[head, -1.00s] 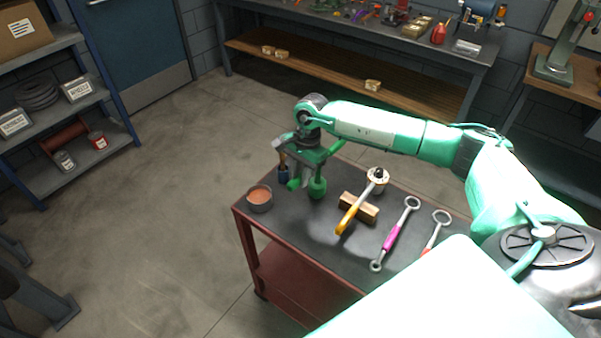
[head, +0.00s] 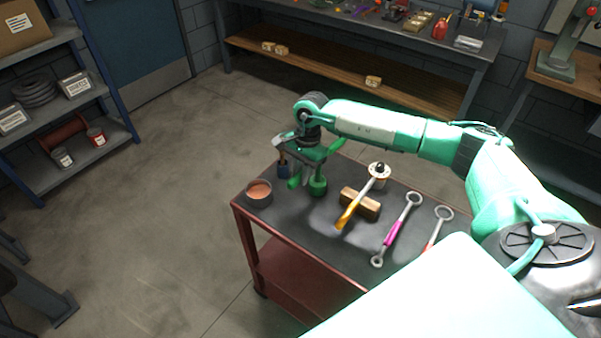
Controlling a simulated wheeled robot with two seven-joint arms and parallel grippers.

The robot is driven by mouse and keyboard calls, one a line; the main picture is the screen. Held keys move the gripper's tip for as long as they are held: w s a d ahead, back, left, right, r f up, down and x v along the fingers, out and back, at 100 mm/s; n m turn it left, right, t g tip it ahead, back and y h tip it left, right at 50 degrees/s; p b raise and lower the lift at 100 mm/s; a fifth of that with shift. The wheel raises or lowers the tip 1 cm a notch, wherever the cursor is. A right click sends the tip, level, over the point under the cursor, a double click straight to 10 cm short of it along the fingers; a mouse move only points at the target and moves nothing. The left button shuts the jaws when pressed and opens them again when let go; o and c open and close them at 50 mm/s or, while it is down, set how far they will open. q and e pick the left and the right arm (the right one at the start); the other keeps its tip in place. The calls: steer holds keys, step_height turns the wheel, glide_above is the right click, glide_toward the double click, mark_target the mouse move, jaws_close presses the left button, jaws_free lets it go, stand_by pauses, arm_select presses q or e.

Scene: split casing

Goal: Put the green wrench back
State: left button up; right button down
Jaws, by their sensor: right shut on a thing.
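My right gripper (head: 306,172) is above the far left part of the cart top, pointing down, and appears shut. A bright green bar, seemingly the green wrench (head: 335,148), slants through the gripper and is partly hidden by it. Its ends are hard to make out against the green parts around the jaws. I cannot tell whether it touches the cart top. A wrench with a magenta grip (head: 392,233) and one with a red grip (head: 434,234) lie side by side to the right. My left gripper is not in view.
The dark-topped red cart (head: 310,222) also holds a round pot (head: 258,193), a blue item (head: 283,168) close beside the gripper, and a yellow-handled tool (head: 351,212) on a wooden block (head: 367,206). Floor left of the cart is clear.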

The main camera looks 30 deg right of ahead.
steer(key=shift+f, duration=0.15)
steer(key=c, duration=1.3)
jaws_free()
steer(key=shift+o, duration=0.2)
steer(key=shift+f, duration=0.1)
steer(key=v, duration=0.2)
steer(key=a+p+v, duration=0.1)
steer(key=v, duration=0.4)
steer(key=shift+s+a+p, duration=0.15)
steer(key=shift+s+p, duration=0.1)
steer(key=shift+p, duration=0.15)
steer(key=shift+r, duration=0.2)
steer(key=shift+r+b, duration=0.25)
steer(key=shift+b, duration=0.05)
steer(key=s+b+v, duration=0.1)
steer(key=b+v, duration=0.2)
steer(key=v, duration=1)
steer(key=shift+w+b, duration=0.4)
steer(key=shift+w, duration=0.1)
